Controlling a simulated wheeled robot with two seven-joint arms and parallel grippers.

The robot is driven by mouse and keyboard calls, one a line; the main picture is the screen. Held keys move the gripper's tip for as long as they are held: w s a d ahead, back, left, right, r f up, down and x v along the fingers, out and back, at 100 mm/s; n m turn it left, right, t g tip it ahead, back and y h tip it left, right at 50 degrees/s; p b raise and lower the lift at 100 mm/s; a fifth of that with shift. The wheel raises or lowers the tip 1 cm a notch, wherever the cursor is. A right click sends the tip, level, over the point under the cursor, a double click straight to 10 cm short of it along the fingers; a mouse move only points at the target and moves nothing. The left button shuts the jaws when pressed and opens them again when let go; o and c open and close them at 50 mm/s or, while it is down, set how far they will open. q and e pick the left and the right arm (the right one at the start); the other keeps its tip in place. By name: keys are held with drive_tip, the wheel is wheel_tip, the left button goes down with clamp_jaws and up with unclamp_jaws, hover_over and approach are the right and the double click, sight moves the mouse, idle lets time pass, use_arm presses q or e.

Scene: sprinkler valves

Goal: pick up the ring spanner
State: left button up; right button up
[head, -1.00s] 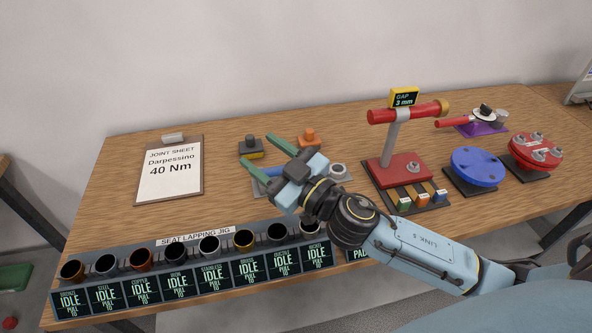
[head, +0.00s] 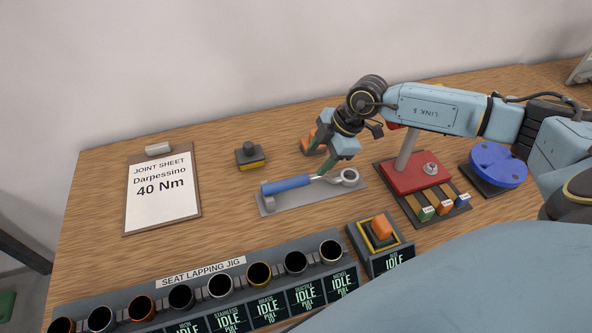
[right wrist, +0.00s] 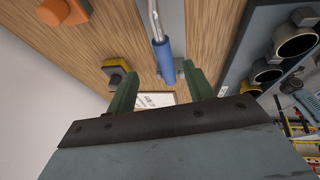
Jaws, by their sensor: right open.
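The ring spanner (head: 287,184) has a blue handle and a silver ring head. It lies on a grey plate (head: 318,195) on the bench, ring end to the right. My right gripper (head: 317,161) is open and empty, with its green fingers above the spanner's shaft between handle and ring. In the right wrist view the spanner's blue handle (right wrist: 163,60) shows in line with the gap between the two fingers (right wrist: 161,85). No finger clearly touches the spanner. My left gripper is not in view.
A dark knob on a yellow base (head: 250,155) and an orange knobbed block (head: 307,144), partly hidden, stand behind. The red gap stand (head: 410,180) is right. The seat lapping jig (head: 200,293) runs along the front. A joint sheet (head: 162,190) lies left.

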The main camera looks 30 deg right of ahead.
sight(303, 178)
drive_tip(key=x, duration=0.6)
drive_tip(key=shift+s+a+f, duration=0.1)
drive_tip(key=shift+s+a, duration=0.1)
drive_tip(key=shift+s, duration=0.15)
drive_tip(key=shift+w+a+f, duration=0.1)
drive_tip(key=shift+f, duration=0.2)
drive_tip(key=shift+x, duration=2.4)
drive_tip(key=shift+w+a+f, duration=0.15)
drive_tip(key=shift+w+f, duration=0.05)
clamp_jaws()
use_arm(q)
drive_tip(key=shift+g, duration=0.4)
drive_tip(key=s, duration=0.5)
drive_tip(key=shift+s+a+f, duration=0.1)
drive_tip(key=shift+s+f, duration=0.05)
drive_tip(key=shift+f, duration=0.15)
